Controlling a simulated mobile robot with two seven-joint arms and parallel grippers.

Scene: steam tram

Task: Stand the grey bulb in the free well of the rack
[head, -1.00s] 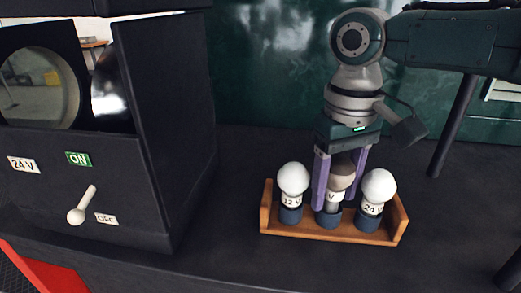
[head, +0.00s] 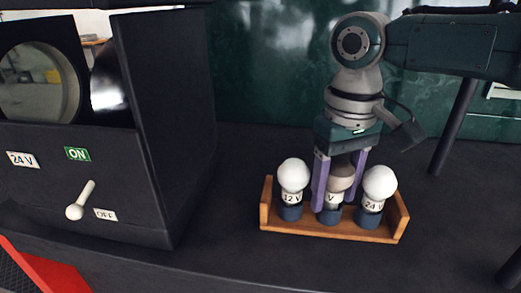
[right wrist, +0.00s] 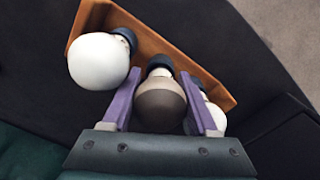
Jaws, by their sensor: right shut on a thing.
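The grey bulb (head: 342,177) stands upright at the middle well of the wooden rack (head: 330,232), between two white bulbs. My right gripper (head: 338,203) points down and is shut on the grey bulb, one purple finger on each side. In the right wrist view the grey bulb (right wrist: 160,103) sits between the fingers, its base at the dark blue middle well (right wrist: 160,65). Whether it is fully seated is hard to tell. My left gripper is not in view.
A white bulb marked 12 V (head: 293,175) stands in the left well and one marked 24 V (head: 379,184) in the right well, both close to my fingers. A black lamp housing (head: 165,130) with a lever (head: 80,200) stands at the left.

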